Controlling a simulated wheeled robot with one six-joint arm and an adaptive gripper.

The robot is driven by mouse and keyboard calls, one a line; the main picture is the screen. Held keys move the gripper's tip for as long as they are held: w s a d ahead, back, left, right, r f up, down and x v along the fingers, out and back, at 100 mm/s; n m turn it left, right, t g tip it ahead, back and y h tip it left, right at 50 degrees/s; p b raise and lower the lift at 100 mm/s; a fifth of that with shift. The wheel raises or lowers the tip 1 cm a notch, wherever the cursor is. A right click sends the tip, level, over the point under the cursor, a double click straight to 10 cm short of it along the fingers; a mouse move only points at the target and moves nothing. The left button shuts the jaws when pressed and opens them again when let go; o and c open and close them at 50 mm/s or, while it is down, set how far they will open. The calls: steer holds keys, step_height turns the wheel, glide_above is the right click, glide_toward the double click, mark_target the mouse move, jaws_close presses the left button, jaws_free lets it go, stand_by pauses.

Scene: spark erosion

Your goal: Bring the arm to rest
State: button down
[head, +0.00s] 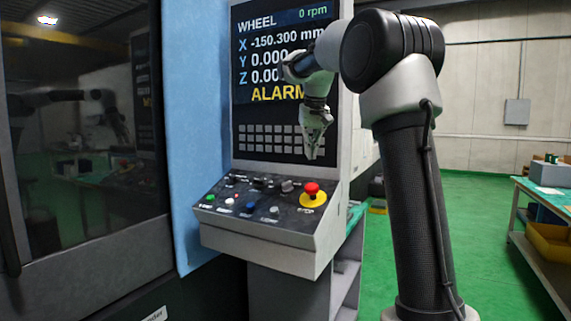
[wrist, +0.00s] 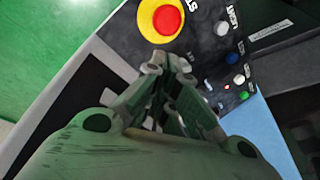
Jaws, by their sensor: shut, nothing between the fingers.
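My gripper (head: 314,152) hangs pointing down in front of the keypad of the control screen (head: 277,60), above the control panel (head: 266,237). It is shut and empty. In the wrist view my gripper (wrist: 166,64) shows its closed fingers, with the red emergency stop button (wrist: 166,19) beyond them. In the head view the red button (head: 311,188) sits on its yellow base, just below the fingertips and apart from them. The screen reads "WHEEL 0 rpm" and "ALARM"; my arm hides part of its numbers.
The panel carries a green button (head: 210,197), a blue button (head: 250,206) and several knobs. A machine with a dark window (head: 80,130) and a blue side (head: 197,130) stands left. A workbench (head: 540,192) with boxes stands right. Green floor (head: 480,230) lies open between.

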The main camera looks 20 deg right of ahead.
steer(key=shift+w, duration=0.1)
steer(key=shift+n, duration=0.3)
steer(key=f, duration=0.2)
steer(key=s+f, duration=0.1)
steer(key=f, duration=0.1)
steer(key=shift+a+f, duration=0.15)
steer(key=s, duration=0.1)
steer(key=f, duration=0.1)
steer(key=s+f, duration=0.1)
steer(key=shift+s+a+f+g, duration=0.25)
steer(key=shift+s+g, duration=0.05)
steer(key=shift+s, duration=0.05)
steer(key=s+a+f, duration=0.2)
steer(key=s+f, duration=0.1)
steer(key=s, duration=0.7)
steer(key=s+a+f+n+t, duration=0.1)
steer(key=s+f, duration=0.2)
steer(key=s, duration=0.8)
steer(key=s+a+f+n+y, duration=0.1)
steer(key=s+a+f, duration=0.1)
steer(key=s, duration=0.9)
steer(key=shift+a+f+t, duration=0.3)
steer(key=shift+f, duration=0.4)
